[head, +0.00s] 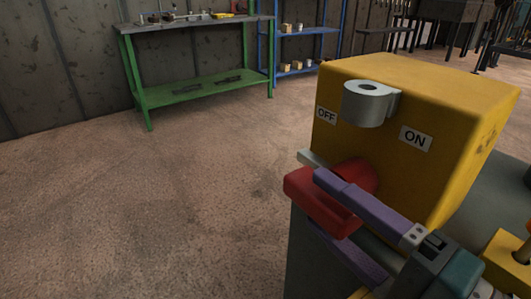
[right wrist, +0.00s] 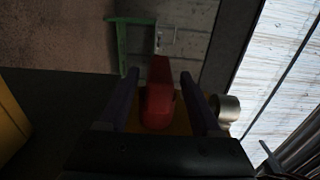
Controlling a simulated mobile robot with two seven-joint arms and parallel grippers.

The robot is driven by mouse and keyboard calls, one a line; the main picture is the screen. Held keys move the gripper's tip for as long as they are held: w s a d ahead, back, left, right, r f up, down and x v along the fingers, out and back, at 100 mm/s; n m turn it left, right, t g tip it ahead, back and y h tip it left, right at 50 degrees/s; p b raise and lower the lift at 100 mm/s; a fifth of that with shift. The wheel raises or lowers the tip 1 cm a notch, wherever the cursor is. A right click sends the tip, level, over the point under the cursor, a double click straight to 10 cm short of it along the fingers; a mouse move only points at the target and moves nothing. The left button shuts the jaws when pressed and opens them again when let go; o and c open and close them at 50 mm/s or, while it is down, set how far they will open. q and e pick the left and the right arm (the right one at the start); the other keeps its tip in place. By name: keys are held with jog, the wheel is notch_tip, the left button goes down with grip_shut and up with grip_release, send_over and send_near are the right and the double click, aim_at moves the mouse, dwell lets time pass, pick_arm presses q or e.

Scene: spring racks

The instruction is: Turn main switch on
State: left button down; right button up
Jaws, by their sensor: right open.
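The main switch is a yellow box (head: 440,120) with an OFF label (head: 326,115) at left and an ON label (head: 416,139) at right. Its red handle (head: 308,196) sticks out low on the front face and points left, toward the OFF side. A grey metal ring (head: 366,104) sits above it on the front. My right gripper (head: 335,215) is at the handle, with purple fingers apart. In the right wrist view the red handle (right wrist: 158,100) lies between the two open fingers (right wrist: 158,88); contact cannot be told. My left gripper is not seen.
A green workbench (head: 190,90) with small items on top stands at the back left. A blue shelf (head: 300,45) with small boxes is beside it. Bare floor (head: 150,200) lies open to the left of the switch box.

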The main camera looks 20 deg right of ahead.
jog(key=shift+x, duration=1.1)
jog(key=shift+c, duration=0.2)
grip_shut()
dwell(0.4)
